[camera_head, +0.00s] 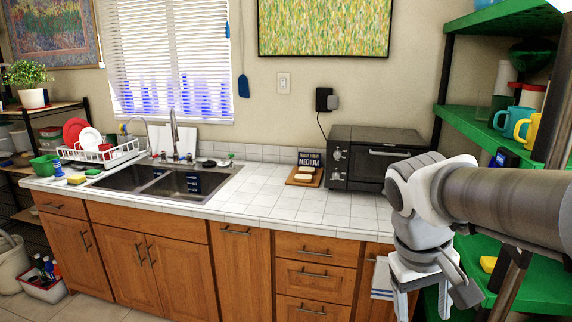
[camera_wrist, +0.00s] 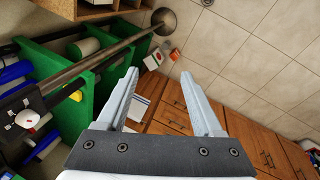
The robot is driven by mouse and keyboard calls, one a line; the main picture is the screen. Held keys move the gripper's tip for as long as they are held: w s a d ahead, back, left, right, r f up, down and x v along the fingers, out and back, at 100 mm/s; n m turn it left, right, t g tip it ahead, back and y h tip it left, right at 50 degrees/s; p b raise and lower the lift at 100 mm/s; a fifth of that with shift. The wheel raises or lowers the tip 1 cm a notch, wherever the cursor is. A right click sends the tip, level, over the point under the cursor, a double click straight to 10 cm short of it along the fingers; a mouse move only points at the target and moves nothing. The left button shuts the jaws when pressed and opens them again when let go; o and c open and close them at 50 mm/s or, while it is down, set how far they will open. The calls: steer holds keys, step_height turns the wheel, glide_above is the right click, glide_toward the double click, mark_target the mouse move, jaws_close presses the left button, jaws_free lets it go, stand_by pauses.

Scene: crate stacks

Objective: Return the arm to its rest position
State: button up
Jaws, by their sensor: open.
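My gripper (camera_head: 423,298) hangs at the right of the head view, in front of the cabinets and the green shelf unit, with its fingers pointing down. In the wrist view my gripper (camera_wrist: 160,76) shows two grey fingers spread apart with nothing between them. The arm reaches in from the right edge of the head view. No object is held.
A tiled counter (camera_head: 280,205) holds a sink (camera_head: 165,182), a toaster oven (camera_head: 375,155) and bread on a board (camera_head: 304,176). A green shelf unit (camera_head: 490,130) with mugs stands close at right. Wooden cabinets (camera_wrist: 245,135) show beside my fingers.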

steer(key=s+a+t+y, duration=0.2)
steer(key=s+a+t, duration=0.2)
steer(key=s+a, duration=0.2)
steer(key=shift+a+r+m+t+y, duration=0.25)
steer(key=shift+a+m+t+y, duration=0.05)
steer(key=shift+m+y, duration=0.1)
steer(key=shift+s, duration=0.1)
steer(key=shift+c, duration=1.4)
steer(key=shift+a, duration=0.1)
